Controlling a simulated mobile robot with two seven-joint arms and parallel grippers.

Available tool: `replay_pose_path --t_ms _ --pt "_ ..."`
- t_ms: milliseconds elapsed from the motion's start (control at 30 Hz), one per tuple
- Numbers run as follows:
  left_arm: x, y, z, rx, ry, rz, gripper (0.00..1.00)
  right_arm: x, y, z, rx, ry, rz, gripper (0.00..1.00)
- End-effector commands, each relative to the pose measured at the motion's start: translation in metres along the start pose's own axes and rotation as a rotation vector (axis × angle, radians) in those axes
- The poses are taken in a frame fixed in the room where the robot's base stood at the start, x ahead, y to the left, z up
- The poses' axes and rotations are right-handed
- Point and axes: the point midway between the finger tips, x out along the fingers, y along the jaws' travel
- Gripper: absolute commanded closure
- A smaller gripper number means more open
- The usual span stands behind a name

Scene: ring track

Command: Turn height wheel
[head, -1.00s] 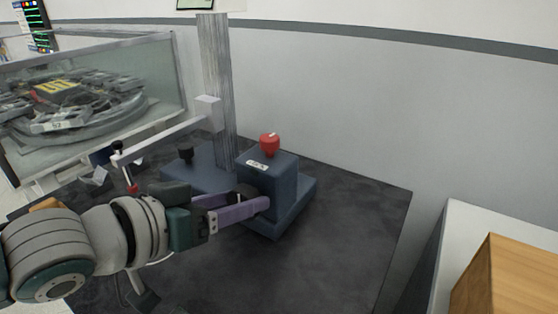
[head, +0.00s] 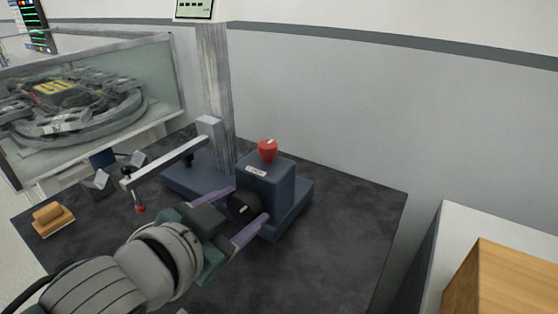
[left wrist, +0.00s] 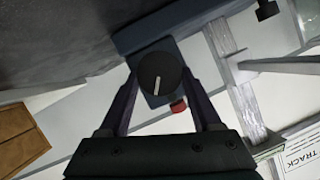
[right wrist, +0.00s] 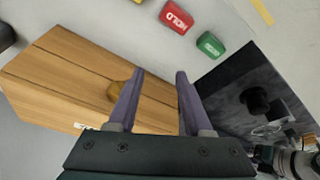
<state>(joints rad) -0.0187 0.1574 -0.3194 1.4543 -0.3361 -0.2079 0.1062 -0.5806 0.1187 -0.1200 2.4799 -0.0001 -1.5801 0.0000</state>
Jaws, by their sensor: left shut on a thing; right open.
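The height wheel (head: 243,207) is a black round knob with a white mark on the front of a blue block (head: 282,185). In the left wrist view the wheel (left wrist: 160,73) faces me, its mark nearly upright with a slight tilt. My left gripper (head: 247,204) is shut on the wheel, one finger on each side. A grey column (head: 215,90) rises from the blue base and carries a carriage (head: 209,127) with a side bar (head: 165,165) ending in a red tip. My right gripper (right wrist: 160,73) is open and empty.
A red knob (head: 267,150) tops the block. A glass case (head: 90,100) with a ring track stands at left. A wooden box (head: 505,285) stands at right, under my right gripper. The dark tabletop (head: 350,215) is clear right of the block.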

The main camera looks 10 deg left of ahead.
Motion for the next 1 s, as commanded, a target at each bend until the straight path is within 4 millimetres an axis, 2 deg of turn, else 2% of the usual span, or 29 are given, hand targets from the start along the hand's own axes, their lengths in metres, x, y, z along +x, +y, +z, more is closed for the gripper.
replay_pose_path --t_ms 400,933,967,1000 --pt "0.0005 0.0029 0.0006 0.169 0.002 -0.07 0.91 0.0106 0.0005 0.0036 -0.003 0.0 0.002 0.5" --pt "0.0002 0.0026 0.0001 0.191 0.002 -0.078 0.91 0.0111 0.0004 0.0037 -0.003 0.0 0.002 0.5" --pt "0.0002 0.0026 0.0 0.191 0.002 -0.078 0.33 0.0111 0.0004 0.0037 -0.003 0.0 0.002 0.5" --pt "0.0002 0.0026 0.0 0.191 0.002 -0.078 0.28 0.0111 0.0004 0.0037 -0.003 0.0 0.002 0.5"
